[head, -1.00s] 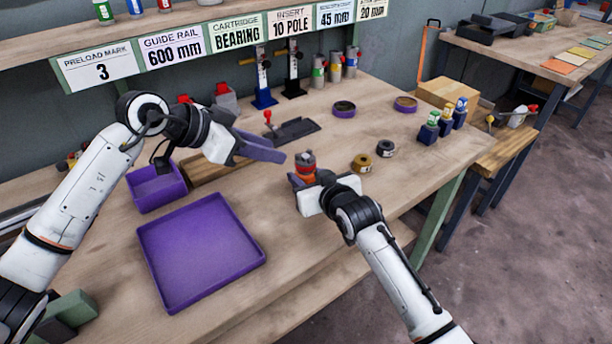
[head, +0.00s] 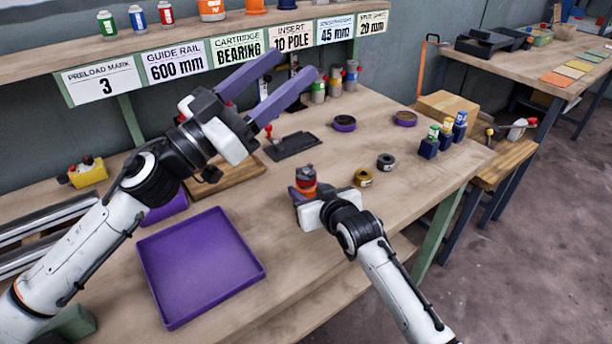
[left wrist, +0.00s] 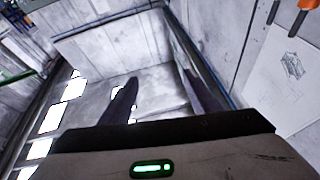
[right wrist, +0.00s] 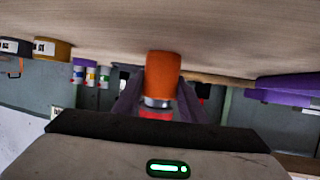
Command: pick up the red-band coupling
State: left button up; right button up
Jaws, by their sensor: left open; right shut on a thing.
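A small cylinder with a red band (head: 166,14) stands on the shelf at the upper left; it looks like the red-band coupling, though it is small in view. My left gripper (head: 290,80) is open and empty, raised above the bench before the shelf labels, to the right of and lower in the picture than that cylinder. In the left wrist view only walls and floor show between its fingers (left wrist: 155,100). My right gripper (head: 300,186) is shut on an orange-and-red cylindrical part (head: 308,176) over the bench; the right wrist view shows its orange body (right wrist: 162,75) and a metal ring.
Green-banded (head: 106,24) and blue-banded (head: 137,18) cylinders stand beside the red one. A purple tray (head: 200,314) lies front left. A dark plate with a red knob (head: 292,146), a brass ring (head: 363,177) and a dark ring (head: 386,161) are on the bench. The right front of the bench is clear.

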pick_arm(q)
notch_tip(320, 180, down, 3)
jog(key=w+a+n+t+y, duration=0.2)
jog(key=a+n+t+y, duration=0.1)
jog(key=n+y, duration=0.1)
jog(key=g+y, duration=0.6)
send_near(303, 174)
pick_arm(e)
jog(key=shift+f, duration=0.1)
pick_arm(q)
jog(key=shift+x, duration=4.5)
jog(key=shift+f, duration=0.1)
jog(key=c, duration=1.3)
notch_tip(303, 174, up, 10)
pick_arm(e)
jog(key=o, duration=1.4)
